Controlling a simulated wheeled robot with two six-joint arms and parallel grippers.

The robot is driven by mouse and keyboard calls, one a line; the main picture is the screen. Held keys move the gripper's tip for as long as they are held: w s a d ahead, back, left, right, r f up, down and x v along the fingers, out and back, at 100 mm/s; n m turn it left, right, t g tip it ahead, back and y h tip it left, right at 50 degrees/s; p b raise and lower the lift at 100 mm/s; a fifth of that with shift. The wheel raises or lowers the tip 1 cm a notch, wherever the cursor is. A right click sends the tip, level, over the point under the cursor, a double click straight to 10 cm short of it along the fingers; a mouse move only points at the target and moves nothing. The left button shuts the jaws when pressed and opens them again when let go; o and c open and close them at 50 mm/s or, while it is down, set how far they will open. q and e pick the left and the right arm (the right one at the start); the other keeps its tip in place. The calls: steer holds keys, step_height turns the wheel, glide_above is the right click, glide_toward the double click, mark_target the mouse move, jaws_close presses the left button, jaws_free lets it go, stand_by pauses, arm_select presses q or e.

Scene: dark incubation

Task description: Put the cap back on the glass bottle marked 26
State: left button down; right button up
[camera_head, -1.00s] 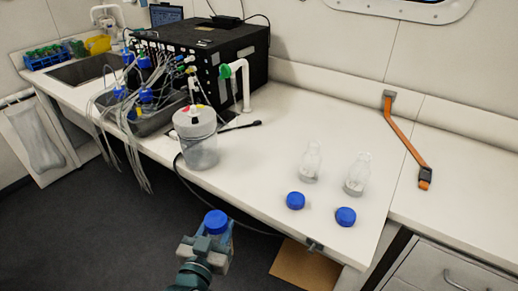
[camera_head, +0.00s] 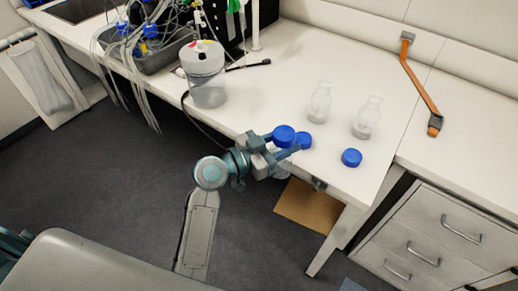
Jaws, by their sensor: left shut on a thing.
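My left gripper (camera_head: 284,150) is shut on a blue-capped thing (camera_head: 284,136) at the front edge of the bench. Whatever is under that cap is hidden by the jaws, so I cannot tell if a bottle is there. Two clear glass bottles stand upright and uncapped on the bench, one on the left (camera_head: 320,103) and one on the right (camera_head: 367,117). A loose blue cap (camera_head: 304,141) lies just right of my gripper, partly overlapped by it. Another blue cap (camera_head: 351,158) lies in front of the right bottle. I cannot read any number on the bottles. My right gripper is not seen.
A clear vessel with a white lid (camera_head: 206,75) stands left on the bench (camera_head: 265,95), near tubing and a black unit. An orange strap (camera_head: 420,80) lies at the right. Drawers (camera_head: 430,235) are below. The bench behind the bottles is clear.

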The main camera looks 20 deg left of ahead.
arm_select(q)
steer(key=w+d+r+m+g+h, duration=0.2)
steer(key=w+d+m+g+h, duration=0.1)
steer(key=d+g, duration=0.1)
steer(key=shift+d+m+g+h, duration=0.3)
steer(key=shift+d+m+g, duration=0.1)
steer(key=shift+d, duration=0.35)
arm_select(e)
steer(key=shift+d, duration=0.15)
arm_select(q)
steer(key=shift+f, duration=0.1)
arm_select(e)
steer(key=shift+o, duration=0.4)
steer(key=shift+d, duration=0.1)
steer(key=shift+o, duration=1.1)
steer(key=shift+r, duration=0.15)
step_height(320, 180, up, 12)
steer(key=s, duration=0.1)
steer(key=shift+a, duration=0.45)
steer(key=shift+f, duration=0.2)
